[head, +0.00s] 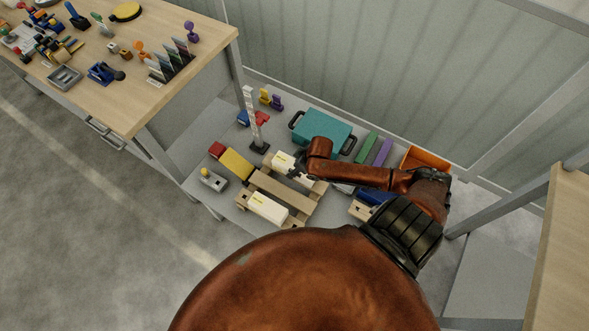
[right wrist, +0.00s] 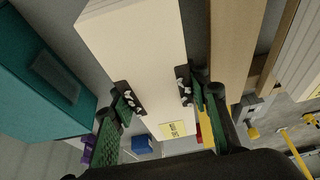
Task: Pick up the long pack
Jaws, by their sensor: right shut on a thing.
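My right gripper (head: 301,166) reaches in from the right in the head view and is shut on a long cream-white pack (head: 284,164) with a yellow label. In the right wrist view the pack (right wrist: 140,45) runs between the two dark fingers (right wrist: 158,92), one at each long side. Its label shows at the near end. The arm hides part of the pack in the head view. I cannot tell whether it is clear of what lies under it. A similar white pack (head: 268,207) lies at the front of the wooden pallet (head: 298,222). My left gripper is not in view.
A brown beam (head: 283,190) lies between the two packs. A teal case (head: 322,130) stands behind the gripper. A cluttered workbench (head: 190,62) is at left.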

